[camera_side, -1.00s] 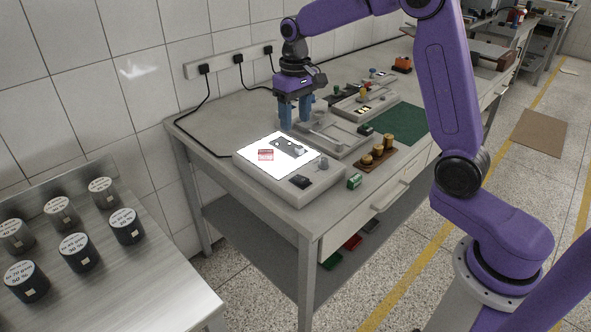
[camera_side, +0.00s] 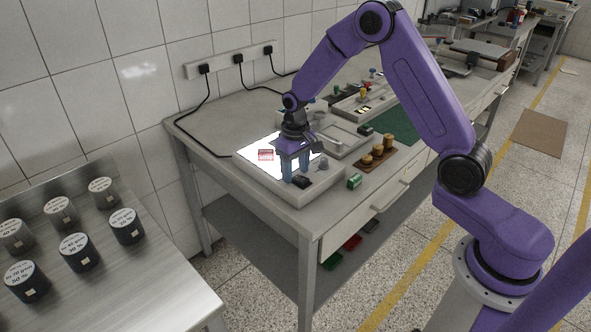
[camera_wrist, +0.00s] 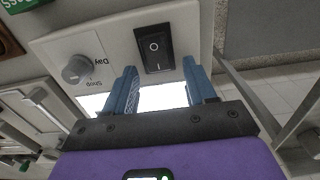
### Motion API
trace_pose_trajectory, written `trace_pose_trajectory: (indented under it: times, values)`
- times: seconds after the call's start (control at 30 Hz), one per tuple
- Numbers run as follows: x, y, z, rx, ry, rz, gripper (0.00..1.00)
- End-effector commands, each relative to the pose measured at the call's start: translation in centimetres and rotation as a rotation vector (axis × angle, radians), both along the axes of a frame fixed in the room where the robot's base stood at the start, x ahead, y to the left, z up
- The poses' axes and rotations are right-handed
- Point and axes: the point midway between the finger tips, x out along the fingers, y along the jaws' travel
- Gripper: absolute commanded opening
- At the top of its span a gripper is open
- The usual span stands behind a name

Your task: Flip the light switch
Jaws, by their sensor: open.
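The light switch (camera_wrist: 154,47) is a black rocker marked with a circle and a line, set in the pale front strip of a light box (camera_side: 262,177). It also shows in the side view (camera_side: 302,182), just in front of my gripper (camera_side: 296,172). The box's white panel is lit. In the wrist view my gripper (camera_wrist: 160,88) is open, with its blue fingers apart and nothing between them. Whether the fingers touch the box I cannot tell.
A grey knob (camera_wrist: 77,69) sits left of the switch in the wrist view. A small red-and-white item (camera_side: 265,155) lies on the lit panel. A green box (camera_side: 354,181) and a brown tray with brass weights (camera_side: 376,152) stand to the right. The table edge is close.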

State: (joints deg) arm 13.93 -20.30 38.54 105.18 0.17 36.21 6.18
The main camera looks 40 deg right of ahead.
Motion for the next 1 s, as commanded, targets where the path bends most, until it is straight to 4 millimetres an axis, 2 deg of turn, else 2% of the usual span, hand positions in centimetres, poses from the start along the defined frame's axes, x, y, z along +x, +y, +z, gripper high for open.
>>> trace_pose_trajectory:
  times: [0.33,0.37,0.5,0.53,0.77,1.0]
  values:
    - [-0.01,-0.01,-0.47,0.000,0.000,0.000,0.55]
    - [-0.01,-0.01,-0.47,0.000,0.000,0.000,0.52]
    - [0.00,-0.01,-0.45,0.000,0.000,0.000,0.07]
    - [0.00,0.00,-0.45,0.000,0.000,0.000,0.00]
    - [-0.08,0.01,-0.38,-0.001,-0.023,0.000,0.00]
    - [-0.48,-0.12,-0.23,-0.005,-0.147,-0.003,0.00]
